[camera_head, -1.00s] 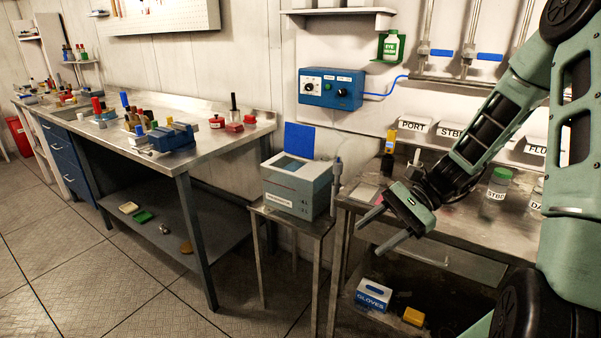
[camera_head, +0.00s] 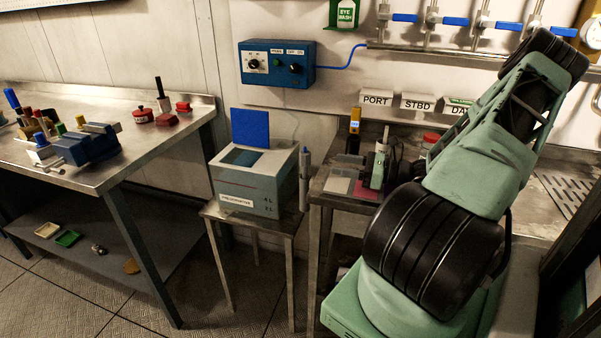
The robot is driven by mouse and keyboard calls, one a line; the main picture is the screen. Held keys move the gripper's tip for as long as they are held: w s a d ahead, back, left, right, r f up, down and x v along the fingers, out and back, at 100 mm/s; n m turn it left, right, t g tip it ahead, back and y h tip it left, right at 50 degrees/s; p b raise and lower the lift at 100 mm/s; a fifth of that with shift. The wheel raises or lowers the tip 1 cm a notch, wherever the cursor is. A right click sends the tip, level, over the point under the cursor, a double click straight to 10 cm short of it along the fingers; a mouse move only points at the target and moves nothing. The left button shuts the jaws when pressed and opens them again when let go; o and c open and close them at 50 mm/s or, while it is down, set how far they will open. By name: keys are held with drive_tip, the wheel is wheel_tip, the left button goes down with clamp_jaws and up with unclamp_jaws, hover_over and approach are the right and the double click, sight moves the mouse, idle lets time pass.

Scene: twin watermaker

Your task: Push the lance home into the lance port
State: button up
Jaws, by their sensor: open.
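I cannot pick out the lance or the lance port with certainty. A white upright stick (camera_head: 386,136) shows just behind my gripper. My gripper (camera_head: 349,164) is small in the view, low over the left end of the right-hand bench, with its fingers toward the left. It is open, and I see nothing held in it. My own arm hides much of the bench to its right.
A yellow-and-black bottle (camera_head: 354,128) stands behind my gripper. PORT (camera_head: 376,100) and STBD (camera_head: 417,103) labels and blue-handled valves (camera_head: 455,21) line the wall. Left is a steel workbench (camera_head: 190,122).

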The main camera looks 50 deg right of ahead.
sight(305, 155)
drive_tip(key=p+x, duration=0.2)
drive_tip(key=x, duration=1.1)
drive_tip(key=shift+r, duration=0.1)
clamp_jaws()
